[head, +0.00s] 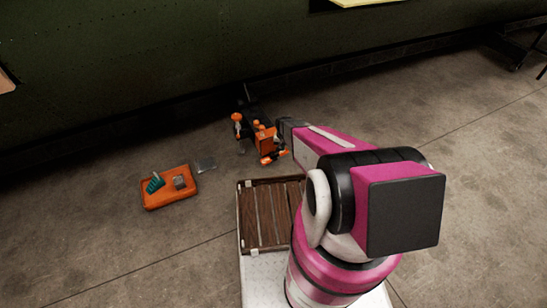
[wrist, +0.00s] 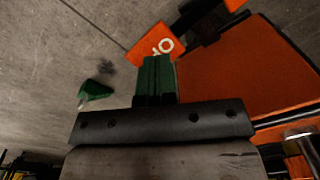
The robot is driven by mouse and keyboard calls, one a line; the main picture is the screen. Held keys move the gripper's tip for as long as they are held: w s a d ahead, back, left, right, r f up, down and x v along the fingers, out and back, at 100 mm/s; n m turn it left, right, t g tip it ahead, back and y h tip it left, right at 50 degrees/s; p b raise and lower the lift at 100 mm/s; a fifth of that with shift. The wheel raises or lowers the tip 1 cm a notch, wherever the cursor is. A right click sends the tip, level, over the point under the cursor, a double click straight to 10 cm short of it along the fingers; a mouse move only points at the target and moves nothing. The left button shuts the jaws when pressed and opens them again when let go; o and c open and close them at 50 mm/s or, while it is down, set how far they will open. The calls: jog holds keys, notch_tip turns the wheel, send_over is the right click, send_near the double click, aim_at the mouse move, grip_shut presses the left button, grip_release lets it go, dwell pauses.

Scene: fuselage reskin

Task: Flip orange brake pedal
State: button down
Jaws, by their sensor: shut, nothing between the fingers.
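The orange brake pedal (wrist: 150,43), a flat plate with white letters, appears upside down in the wrist view, just beyond my fingertips. My gripper (wrist: 158,60) has green fingers, shut together with nothing between them. The fingertips overlap the lower edge of the pedal in the picture; I cannot tell if they touch it. The pedal joins a dark bracket on the right, beside the large orange body (wrist: 235,80) of the machine. In the head view the orange and black machine (head: 263,137) stands on the floor by the green wall, and my arm hides my fingers.
An orange tray (head: 170,203) with a teal item and a grey item lies on the floor to the left. A slatted wooden crate (head: 262,245) is in front. A green object (wrist: 95,90) shows left of my fingers.

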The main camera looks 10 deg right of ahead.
jog(key=shift+f, duration=1.7)
dwell(0.9)
jog(key=shift+r, duration=3.55)
jog(key=shift+s+r, duration=0.15)
jog(key=shift+r, duration=0.15)
jog(key=s+r+n, duration=0.1)
jog(key=s+r, duration=0.9)
jog(key=r, duration=0.5)
jog(key=s+r+n, duration=0.1)
jog(key=s+r, duration=1)
jog(key=r, duration=0.5)
jog(key=shift+r, duration=0.15)
